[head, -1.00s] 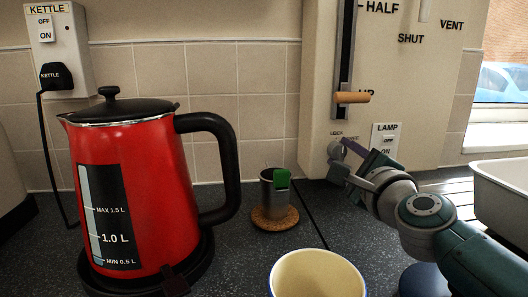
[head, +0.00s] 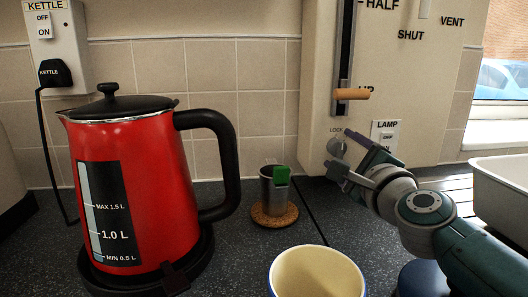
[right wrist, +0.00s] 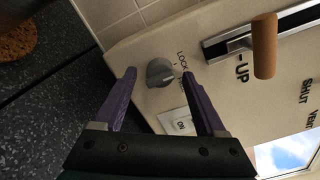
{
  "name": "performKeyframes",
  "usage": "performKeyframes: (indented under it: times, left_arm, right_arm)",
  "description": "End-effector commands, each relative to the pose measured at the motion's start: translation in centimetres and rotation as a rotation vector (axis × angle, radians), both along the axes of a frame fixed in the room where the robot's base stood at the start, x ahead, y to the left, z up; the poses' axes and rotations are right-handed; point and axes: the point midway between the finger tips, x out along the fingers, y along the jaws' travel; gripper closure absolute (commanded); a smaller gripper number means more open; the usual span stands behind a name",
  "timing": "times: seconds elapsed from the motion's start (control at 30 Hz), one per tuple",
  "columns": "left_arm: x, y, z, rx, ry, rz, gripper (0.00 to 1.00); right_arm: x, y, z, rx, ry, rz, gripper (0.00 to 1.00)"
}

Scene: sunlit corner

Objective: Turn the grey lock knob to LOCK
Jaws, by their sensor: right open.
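The grey lock knob (head: 336,146) is on the cream panel, just below the small word LOCK, in the head view. I cannot tell exactly which mark the knob points to. My right gripper (head: 339,149) is open, its fingers spread on either side of the knob. In the right wrist view the purple fingertips (right wrist: 158,75) flank the knob with gaps showing; neither visibly grips it. My left gripper is out of view.
A wooden-handled slider (head: 351,94) is above the knob, and a LAMP switch (head: 386,134) is right of it. A red kettle (head: 130,190), a metal cup (head: 268,190) on a cork coaster and a cream bowl (head: 316,275) stand on the counter. A white basin (head: 500,195) is at right.

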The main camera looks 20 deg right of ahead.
Motion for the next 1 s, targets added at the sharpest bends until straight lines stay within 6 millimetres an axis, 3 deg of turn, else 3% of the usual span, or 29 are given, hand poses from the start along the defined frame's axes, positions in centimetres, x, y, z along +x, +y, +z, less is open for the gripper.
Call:
performKeyframes:
  times: [0.17, 0.33, 0.6, 1.0]
  left_arm:
    - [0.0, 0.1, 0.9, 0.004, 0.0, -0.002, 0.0]
    - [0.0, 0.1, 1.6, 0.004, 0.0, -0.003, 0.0]
    - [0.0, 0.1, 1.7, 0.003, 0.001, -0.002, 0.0]
    - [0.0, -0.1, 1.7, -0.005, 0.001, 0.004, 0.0]
  right_arm:
    - [-1.9, 0.4, 0.1, 0.002, 0.002, -0.001, 0.27]
    - [-5.1, 1.2, 0.1, 0.001, 0.003, 0.0, 0.27]
    - [-8.9, 2.1, -0.1, -0.001, 0.003, 0.0, 0.27]
    - [-9.6, 2.3, 0.0, 0.0, 0.001, 0.0, 0.27]
